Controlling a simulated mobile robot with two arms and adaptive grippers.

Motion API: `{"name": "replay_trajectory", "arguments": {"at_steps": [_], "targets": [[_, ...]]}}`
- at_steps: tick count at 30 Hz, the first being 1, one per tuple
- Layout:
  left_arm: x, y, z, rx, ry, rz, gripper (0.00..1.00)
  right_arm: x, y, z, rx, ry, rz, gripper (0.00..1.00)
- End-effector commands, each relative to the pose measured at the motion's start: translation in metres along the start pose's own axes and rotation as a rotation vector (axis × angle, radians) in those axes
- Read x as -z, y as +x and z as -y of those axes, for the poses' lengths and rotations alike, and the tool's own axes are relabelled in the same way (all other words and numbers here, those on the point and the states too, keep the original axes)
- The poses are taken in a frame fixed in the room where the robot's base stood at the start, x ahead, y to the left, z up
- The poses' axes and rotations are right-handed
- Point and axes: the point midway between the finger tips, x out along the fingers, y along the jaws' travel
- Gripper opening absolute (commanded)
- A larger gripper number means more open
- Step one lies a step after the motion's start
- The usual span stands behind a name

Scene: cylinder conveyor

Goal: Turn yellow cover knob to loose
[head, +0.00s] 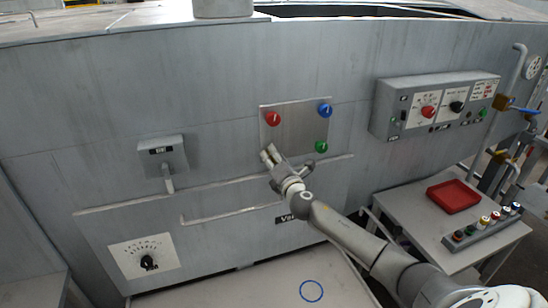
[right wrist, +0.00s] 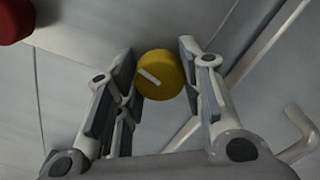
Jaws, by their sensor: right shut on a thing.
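The yellow cover knob (right wrist: 168,85) shows in the right wrist view as a short round cylinder with a white slanted mark on its face. My right gripper (right wrist: 158,62) has one finger on each side of it and is shut on it. In the head view my right gripper (head: 268,153) is at the lower left corner of the square cover plate (head: 297,128). It hides the yellow knob there. A red knob (head: 272,119), a blue knob (head: 324,110) and a green knob (head: 321,146) sit at the plate's other corners. My left gripper is not in view.
A control panel (head: 385,112) juts out at the right, above a side table with a red tray (head: 453,196) and a button box (head: 483,231). A handrail (head: 225,177) runs below the plate. A grey box (head: 163,155) and a dial (head: 147,262) are at the left.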

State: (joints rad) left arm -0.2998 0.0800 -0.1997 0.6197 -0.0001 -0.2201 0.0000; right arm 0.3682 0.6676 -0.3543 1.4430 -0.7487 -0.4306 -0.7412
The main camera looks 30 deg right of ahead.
Motion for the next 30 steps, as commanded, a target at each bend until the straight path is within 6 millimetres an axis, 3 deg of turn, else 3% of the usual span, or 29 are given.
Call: {"name": "replay_trajectory", "arguments": {"at_steps": [23,24,28,30], "targets": [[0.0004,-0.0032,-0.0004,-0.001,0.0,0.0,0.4,0.002,-0.0005,0.0014,0.002,-0.101,-0.003,0.12],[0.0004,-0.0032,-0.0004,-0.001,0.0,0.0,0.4,0.002,-0.0005,0.0014,0.002,-0.101,-0.003,0.4],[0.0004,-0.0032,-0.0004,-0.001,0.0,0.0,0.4,0.0016,-0.0004,0.0012,0.001,-0.1,-0.003,0.56],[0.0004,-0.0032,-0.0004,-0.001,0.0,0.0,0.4,0.0013,-0.0003,0.0009,0.001,-0.1,-0.002,0.58]]}}
